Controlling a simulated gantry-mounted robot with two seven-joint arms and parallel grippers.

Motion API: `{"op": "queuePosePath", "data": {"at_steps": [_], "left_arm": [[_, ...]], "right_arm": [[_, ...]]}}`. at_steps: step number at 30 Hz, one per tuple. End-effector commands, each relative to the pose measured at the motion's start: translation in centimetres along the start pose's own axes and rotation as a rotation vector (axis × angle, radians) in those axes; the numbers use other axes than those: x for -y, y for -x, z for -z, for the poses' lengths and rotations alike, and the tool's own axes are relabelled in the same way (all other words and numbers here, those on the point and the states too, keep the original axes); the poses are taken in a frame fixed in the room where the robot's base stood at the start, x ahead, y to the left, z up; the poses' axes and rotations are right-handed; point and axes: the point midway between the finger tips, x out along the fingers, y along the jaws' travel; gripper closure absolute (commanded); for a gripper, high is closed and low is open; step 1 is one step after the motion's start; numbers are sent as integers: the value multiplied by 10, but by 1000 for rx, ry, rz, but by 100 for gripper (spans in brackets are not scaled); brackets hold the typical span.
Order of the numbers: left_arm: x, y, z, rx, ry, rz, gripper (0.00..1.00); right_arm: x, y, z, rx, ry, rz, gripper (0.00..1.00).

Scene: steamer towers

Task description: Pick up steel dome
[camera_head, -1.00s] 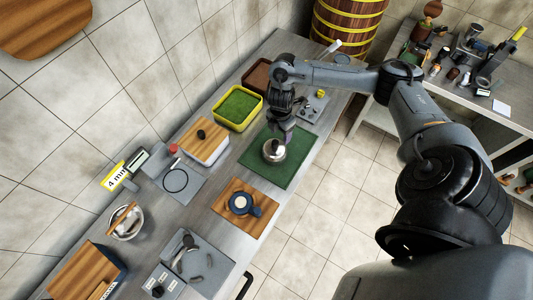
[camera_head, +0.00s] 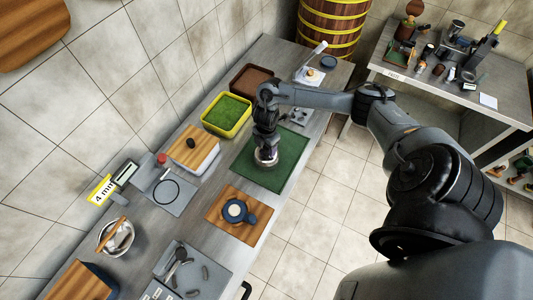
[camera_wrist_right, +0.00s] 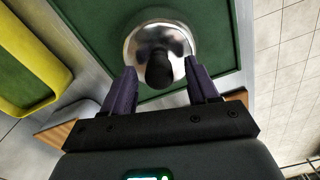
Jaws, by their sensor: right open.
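The steel dome (camera_head: 265,161) is a shiny round lid with a dark knob, sitting on the green mat (camera_head: 289,172) on the counter. In the right wrist view the dome (camera_wrist_right: 143,40) is at the top middle, its black knob (camera_wrist_right: 159,69) pointing toward my right gripper. My right gripper (camera_head: 267,151) is just above the dome in the head view and hides part of it. In the right wrist view the purple fingers (camera_wrist_right: 163,80) are open, one on each side of the knob, with gaps between them and it. My left gripper is not in view.
A yellow-rimmed green tray (camera_head: 227,116) and a brown tray (camera_head: 251,80) stand behind the mat. A wooden board (camera_head: 239,231) with a blue-handled cup (camera_head: 236,211) lies in front-left. A wood-lidded white box (camera_head: 194,150) stands left.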

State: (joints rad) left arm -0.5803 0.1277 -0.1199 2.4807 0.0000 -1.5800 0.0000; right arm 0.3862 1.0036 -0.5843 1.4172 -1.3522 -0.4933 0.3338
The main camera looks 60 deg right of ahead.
Motion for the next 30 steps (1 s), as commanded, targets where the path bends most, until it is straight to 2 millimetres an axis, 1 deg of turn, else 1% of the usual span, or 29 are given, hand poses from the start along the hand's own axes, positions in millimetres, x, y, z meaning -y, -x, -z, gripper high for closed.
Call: {"op": "queuePosePath", "data": {"at_steps": [1,4,12,14,24,30], "left_arm": [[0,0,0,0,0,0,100],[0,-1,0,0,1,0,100],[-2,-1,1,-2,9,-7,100],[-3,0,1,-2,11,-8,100],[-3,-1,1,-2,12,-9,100],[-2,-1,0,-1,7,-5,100]], "right_arm": [[0,-6,0,0,-2,1,41],[0,-12,0,1,0,0,41],[0,-14,0,2,0,-1,41],[0,-14,0,2,0,-1,48],[0,-14,0,2,0,-1,100],[0,-13,0,2,0,-2,100]]}}
